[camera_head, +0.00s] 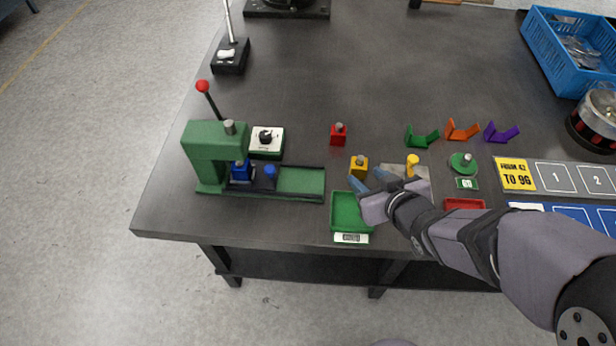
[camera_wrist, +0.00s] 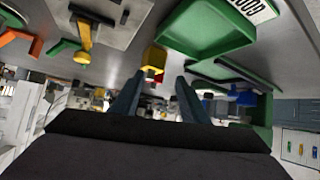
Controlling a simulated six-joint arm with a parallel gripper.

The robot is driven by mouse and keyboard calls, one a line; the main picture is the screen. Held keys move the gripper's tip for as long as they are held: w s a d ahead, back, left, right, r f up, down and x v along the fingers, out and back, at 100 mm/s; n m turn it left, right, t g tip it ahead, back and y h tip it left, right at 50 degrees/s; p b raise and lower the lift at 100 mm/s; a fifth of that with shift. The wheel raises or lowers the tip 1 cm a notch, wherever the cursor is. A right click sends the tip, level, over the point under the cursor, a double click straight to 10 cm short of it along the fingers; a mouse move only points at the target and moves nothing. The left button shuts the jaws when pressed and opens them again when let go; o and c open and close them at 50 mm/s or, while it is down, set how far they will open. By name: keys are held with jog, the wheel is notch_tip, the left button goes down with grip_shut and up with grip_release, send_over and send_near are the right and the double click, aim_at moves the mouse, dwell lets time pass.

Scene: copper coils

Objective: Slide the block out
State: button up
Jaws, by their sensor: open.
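A green press (camera_head: 205,150) with a red-knobbed lever stands at the left of the table. A blue block (camera_head: 239,172) sits under its head. A dark block with a blue knob (camera_head: 268,178) stands just right of it on the green slide bed (camera_head: 302,182). My gripper (camera_head: 369,180) is right of the press, apart from these blocks. In the wrist view my gripper (camera_wrist: 157,88) has its two fingers spread with nothing between them. The press (camera_wrist: 265,112) shows at the right there, with blue parts (camera_wrist: 244,98) small and partly hidden.
A yellow block (camera_head: 359,168) stands close beyond my fingers. A green tray (camera_head: 345,222) lies just left of them at the front edge. A red block (camera_head: 338,136) and a white-topped box (camera_head: 267,142) stand behind. The table between slide bed and yellow block is clear.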

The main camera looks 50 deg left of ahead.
aim_at(270, 169)
jog(key=s+a+n+g+y, duration=0.1)
jog(key=s+a, duration=0.2)
jog(key=s, duration=0.1)
jog(key=s+a+n+g+y+b, duration=0.1)
jog(key=s+a+g, duration=0.1)
jog(key=s+a, duration=0.1)
jog(key=s+a+n+g+y, duration=0.1)
jog(key=s+a+n, duration=0.1)
jog(key=s, duration=0.4)
jog(key=shift+a+r+y, duration=0.1)
jog(key=shift+a+y, duration=0.2)
jog(key=shift+a, duration=0.45)
jog(key=shift+s+a+r+g, duration=0.15)
jog(key=shift+s+g, duration=0.15)
jog(key=shift+x, duration=3.65)
jog(key=shift+w, duration=0.1)
jog(key=shift+c, duration=0.6)
